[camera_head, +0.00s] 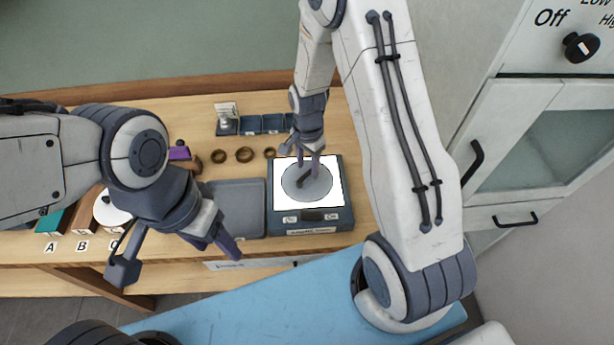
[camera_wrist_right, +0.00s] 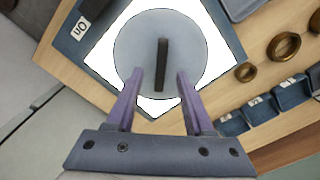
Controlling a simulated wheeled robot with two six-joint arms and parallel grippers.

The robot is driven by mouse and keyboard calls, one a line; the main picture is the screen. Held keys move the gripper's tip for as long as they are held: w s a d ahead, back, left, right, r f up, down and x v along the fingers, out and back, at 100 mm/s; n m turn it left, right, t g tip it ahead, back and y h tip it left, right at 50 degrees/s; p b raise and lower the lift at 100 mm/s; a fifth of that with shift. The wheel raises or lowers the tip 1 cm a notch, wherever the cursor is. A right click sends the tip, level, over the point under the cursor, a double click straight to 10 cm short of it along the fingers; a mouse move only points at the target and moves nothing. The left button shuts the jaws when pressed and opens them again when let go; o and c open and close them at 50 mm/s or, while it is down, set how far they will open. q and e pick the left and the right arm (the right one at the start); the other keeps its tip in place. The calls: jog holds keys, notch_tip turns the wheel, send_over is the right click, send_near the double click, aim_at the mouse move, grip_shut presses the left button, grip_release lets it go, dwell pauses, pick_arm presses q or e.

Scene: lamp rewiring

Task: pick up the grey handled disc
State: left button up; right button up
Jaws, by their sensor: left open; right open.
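The grey handled disc (camera_head: 318,188) lies on the white lit top of a dark blue-grey box (camera_head: 312,219) on the wooden table. In the right wrist view the disc (camera_wrist_right: 135,58) is round and pale grey, with a dark bar handle (camera_wrist_right: 162,65) standing across its middle. My right gripper (camera_head: 309,166) is over the disc. In the right wrist view its open purple fingers (camera_wrist_right: 157,76) point at the handle, one to each side of its near end, with nothing held. My left gripper (camera_head: 178,258) is open and empty in front of the table's left part, away from the disc.
A grey tray (camera_head: 238,207) sits just left of the box. Several brass rings (camera_head: 245,155) and small blue bins (camera_head: 250,124) are behind. Slots marked A, B and C are at the left, with a white disc (camera_head: 108,214). A cabinet (camera_head: 540,150) stands at the right.

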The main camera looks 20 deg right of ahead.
aim_at(307, 178)
jog(key=shift+f+p, duration=0.3)
jog(key=shift+f, duration=1.1)
grip_shut()
dwell(0.4)
